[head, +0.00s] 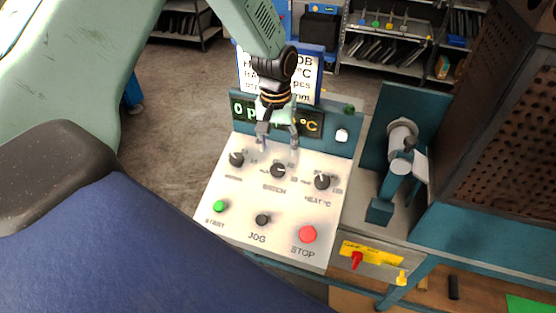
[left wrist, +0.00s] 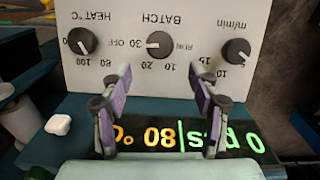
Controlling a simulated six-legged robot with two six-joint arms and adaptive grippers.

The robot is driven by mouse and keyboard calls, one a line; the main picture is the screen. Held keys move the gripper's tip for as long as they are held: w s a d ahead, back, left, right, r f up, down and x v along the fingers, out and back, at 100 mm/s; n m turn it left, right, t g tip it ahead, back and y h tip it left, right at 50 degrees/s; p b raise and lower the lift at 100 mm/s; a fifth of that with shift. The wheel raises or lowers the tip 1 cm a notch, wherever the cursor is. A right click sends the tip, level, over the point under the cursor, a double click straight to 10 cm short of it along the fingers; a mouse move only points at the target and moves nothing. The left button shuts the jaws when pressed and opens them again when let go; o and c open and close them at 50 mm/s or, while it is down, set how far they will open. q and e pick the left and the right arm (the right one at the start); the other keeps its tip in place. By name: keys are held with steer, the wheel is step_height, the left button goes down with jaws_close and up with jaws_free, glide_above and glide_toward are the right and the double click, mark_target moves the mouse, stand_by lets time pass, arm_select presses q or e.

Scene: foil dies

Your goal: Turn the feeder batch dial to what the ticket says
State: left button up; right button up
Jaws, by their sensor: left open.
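The batch dial (head: 278,170) is the black middle knob on the pale feeder panel. In the left wrist view the batch dial (left wrist: 159,44) appears upside down, its pale mark toward the left, beside the 30 and OFF lettering. My left gripper (head: 278,143) is open and empty, above the panel's back edge and just behind the dial. Its fingers (left wrist: 162,88) stand apart from the dial, not touching it. The ticket (head: 308,75) stands behind the feeder; my gripper and wrist hide much of it, and its batch value cannot be read. My right gripper is not in view.
A speed knob (head: 237,159) and a heat knob (head: 322,181) flank the dial. Green start (head: 219,206), black jog (head: 262,220) and red stop (head: 307,234) buttons sit in front. A teal machine (head: 398,185) stands to the right.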

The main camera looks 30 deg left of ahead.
mark_target(278, 168)
arm_select(q)
steer(key=f, duration=0.6)
steer(key=shift+s+d+f, duration=0.15)
steer(key=shift+s+d, duration=0.05)
steer(key=shift+s, duration=0.2)
steer(key=shift+w+f, duration=0.25)
steer(key=shift+f, duration=0.1)
steer(key=shift+s+r, duration=0.1)
steer(key=shift+s, duration=0.05)
steer(key=shift+s+r, duration=0.15)
steer(key=shift+s, duration=0.05)
steer(key=shift+c, duration=1.4)
steer(key=shift+w, duration=0.25)
steer(key=c, duration=0.9)
steer(key=shift+o, duration=0.2)
steer(key=shift+s+m+p, duration=0.1)
steer(key=shift+m+p, duration=0.25)
steer(key=shift+m, duration=0.15)
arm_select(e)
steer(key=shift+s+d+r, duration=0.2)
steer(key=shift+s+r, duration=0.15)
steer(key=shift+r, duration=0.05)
